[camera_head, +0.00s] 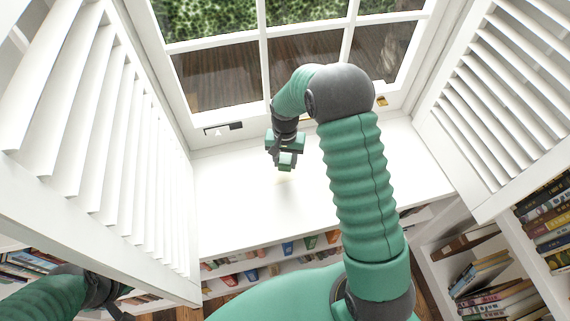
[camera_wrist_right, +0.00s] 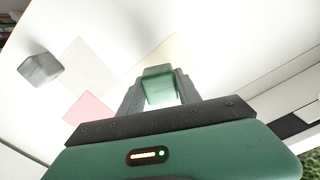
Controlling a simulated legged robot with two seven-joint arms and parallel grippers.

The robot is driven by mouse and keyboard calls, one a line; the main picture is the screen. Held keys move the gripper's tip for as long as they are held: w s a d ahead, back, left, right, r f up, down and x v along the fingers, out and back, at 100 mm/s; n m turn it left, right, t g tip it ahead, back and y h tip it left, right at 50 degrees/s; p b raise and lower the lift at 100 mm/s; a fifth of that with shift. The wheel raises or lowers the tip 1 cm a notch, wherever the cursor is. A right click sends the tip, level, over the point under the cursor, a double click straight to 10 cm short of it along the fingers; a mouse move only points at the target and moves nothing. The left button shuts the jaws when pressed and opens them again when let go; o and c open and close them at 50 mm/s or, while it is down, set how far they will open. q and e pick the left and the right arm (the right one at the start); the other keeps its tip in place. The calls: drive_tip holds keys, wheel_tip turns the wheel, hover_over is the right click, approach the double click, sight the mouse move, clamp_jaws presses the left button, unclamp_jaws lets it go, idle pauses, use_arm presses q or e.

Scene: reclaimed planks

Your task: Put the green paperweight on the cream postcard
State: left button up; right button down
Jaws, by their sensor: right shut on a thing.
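My right gripper (camera_head: 285,160) is shut on the green paperweight (camera_wrist_right: 158,86), a small block, above the white sill. In the right wrist view the block sits between the two grey fingers (camera_wrist_right: 160,92). The cream postcard (camera_wrist_right: 166,49) is a faint pale patch behind the block in that view, partly hidden by it. The block appears apart from the surface; the exact gap cannot be told. In the head view the cards are hard to make out against the bright sill. My left arm shows at the lower left, but its gripper is out of sight.
In the right wrist view a pink card (camera_wrist_right: 88,107), a pale beige card (camera_wrist_right: 91,60) and a grey block (camera_wrist_right: 41,68) lie on the white surface. Louvred shutters (camera_head: 105,130) flank the sill (camera_head: 235,205). Bookshelves (camera_head: 490,275) are below, a window behind.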

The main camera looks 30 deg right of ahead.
sight(285, 165)
drive_tip(key=shift+w+d+f, duration=0.15)
drive_tip(key=shift+w+f, duration=0.05)
drive_tip(key=shift+f, duration=0.7)
drive_tip(key=shift+w+d+f, duration=0.1)
drive_tip(key=shift+w+f, duration=0.05)
drive_tip(key=shift+f, duration=0.75)
drive_tip(key=shift+f, duration=0.1)
drive_tip(key=c, duration=0.8)
unclamp_jaws()
drive_tip(key=shift+c, duration=0.2)
